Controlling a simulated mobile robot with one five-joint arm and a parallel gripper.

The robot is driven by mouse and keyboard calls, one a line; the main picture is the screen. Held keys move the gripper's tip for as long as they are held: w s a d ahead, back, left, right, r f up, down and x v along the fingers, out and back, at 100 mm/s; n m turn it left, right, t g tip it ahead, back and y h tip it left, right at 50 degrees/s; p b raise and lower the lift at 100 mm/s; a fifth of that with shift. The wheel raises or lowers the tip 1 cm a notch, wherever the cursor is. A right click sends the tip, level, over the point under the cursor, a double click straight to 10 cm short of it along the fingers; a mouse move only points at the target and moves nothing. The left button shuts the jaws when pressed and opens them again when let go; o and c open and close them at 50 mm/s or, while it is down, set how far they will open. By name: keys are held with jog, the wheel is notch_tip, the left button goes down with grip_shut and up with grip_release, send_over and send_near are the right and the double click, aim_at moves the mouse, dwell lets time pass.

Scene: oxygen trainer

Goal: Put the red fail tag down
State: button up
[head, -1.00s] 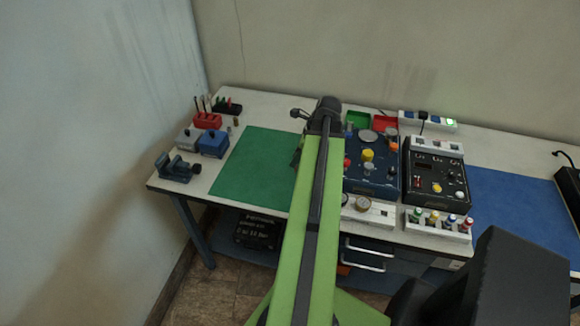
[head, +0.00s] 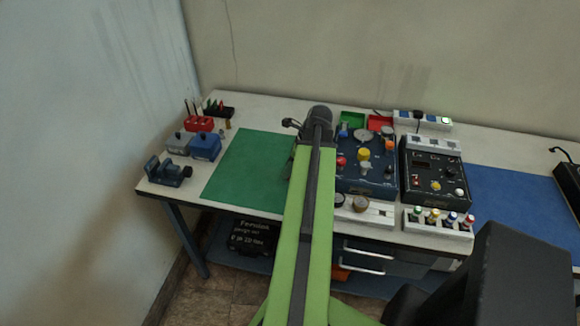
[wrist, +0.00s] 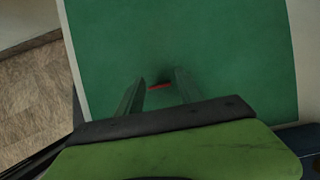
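My gripper (wrist: 160,82) hangs over the green mat (wrist: 220,45) in the wrist view, pointing down at it. A small dark patch lies on the mat just beyond the fingertips. I cannot tell whether the tag touches the mat. In the head view my arm mostly hides the gripper and the tag; the green mat (head: 245,165) shows left of the arm.
Left of the mat stand a blue box (head: 205,146), a blue vise (head: 168,171), a red block (head: 198,123) and a dark tag rack (head: 219,111). Right of my arm are a green tray (head: 351,120), a red tray (head: 380,122) and two instrument panels (head: 434,172). The mat's left part is clear.

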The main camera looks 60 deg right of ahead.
jog(key=shift+o, duration=0.2)
jog(key=p+v, duration=1.1)
jog(key=v, duration=0.1)
jog(key=shift+r, duration=0.2)
